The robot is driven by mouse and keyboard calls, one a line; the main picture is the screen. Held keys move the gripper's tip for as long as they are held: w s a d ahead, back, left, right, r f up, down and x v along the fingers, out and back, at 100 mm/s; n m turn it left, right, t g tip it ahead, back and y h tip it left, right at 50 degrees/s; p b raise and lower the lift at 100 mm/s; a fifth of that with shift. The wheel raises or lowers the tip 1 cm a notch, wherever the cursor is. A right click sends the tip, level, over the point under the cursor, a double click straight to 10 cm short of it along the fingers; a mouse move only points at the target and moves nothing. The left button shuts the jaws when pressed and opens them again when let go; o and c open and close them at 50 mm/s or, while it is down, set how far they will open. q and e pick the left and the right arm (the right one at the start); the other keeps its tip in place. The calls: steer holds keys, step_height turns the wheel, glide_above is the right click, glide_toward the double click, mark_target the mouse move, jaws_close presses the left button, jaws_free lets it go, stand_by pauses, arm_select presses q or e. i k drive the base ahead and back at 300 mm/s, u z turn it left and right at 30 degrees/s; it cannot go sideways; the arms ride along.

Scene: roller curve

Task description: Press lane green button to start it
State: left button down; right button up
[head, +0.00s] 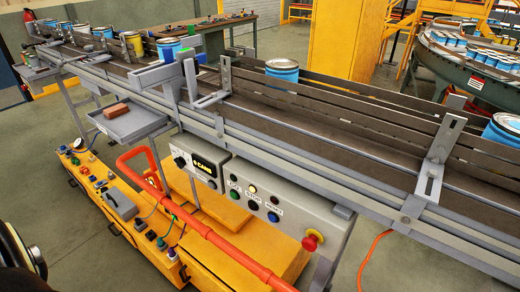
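A grey control panel (292,222) hangs on the near side of the conveyor lane (300,135). A green button (234,194) is near the panel's left part, with a small pale lamp (253,189) to its upper right. A dark button and a blue button (273,217) sit further right. A red mushroom knob (311,240) is at the panel's right end. A lit display (206,166) is at the left, its digits too small to read surely. Neither gripper shows; a dark rounded part at the lower left edge may be my arm.
Blue cans (282,69) and a yellow can stand on the lane between metal rails. An orange-red tube rail (200,225) runs in front of the panel. A yellow cabinet (105,195) with more buttons stands lower left. A grey tray (130,123) holds a brown block (116,110).

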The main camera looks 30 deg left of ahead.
mark_target(233, 195)
steer(key=u, duration=1.3)
